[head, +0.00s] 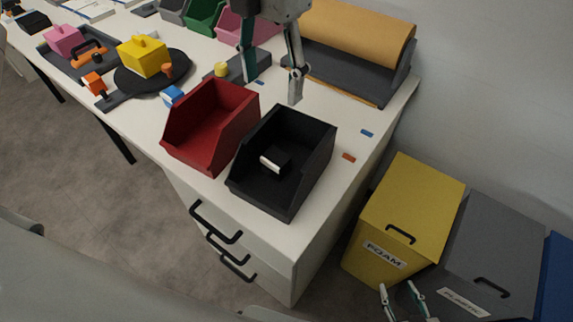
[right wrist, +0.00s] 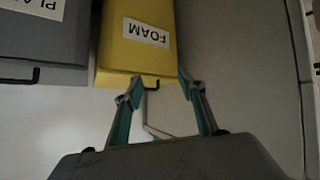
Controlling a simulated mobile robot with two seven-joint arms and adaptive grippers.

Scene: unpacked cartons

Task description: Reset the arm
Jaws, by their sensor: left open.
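My left gripper (head: 272,90) hangs over the table with its two fingers apart and nothing between them. It is behind the red bin (head: 205,125) and the black bin (head: 300,150). My right gripper (head: 402,290) is low at the bottom right of the head view, in front of the yellow FOAM bin (head: 415,195). In the right wrist view its fingers (right wrist: 160,85) are spread and empty, with the yellow bin (right wrist: 140,60) beyond them. The rest of the right arm is mostly out of the head view.
A small black block with a white label (head: 274,160) lies in the black bin. A black round tray (head: 145,85) carries a yellow block (head: 142,55). A roll of brown paper (head: 350,35) stands at the back. A grey bin (head: 490,255) adjoins the yellow one. Drawer handles (head: 215,225) jut from the table front.

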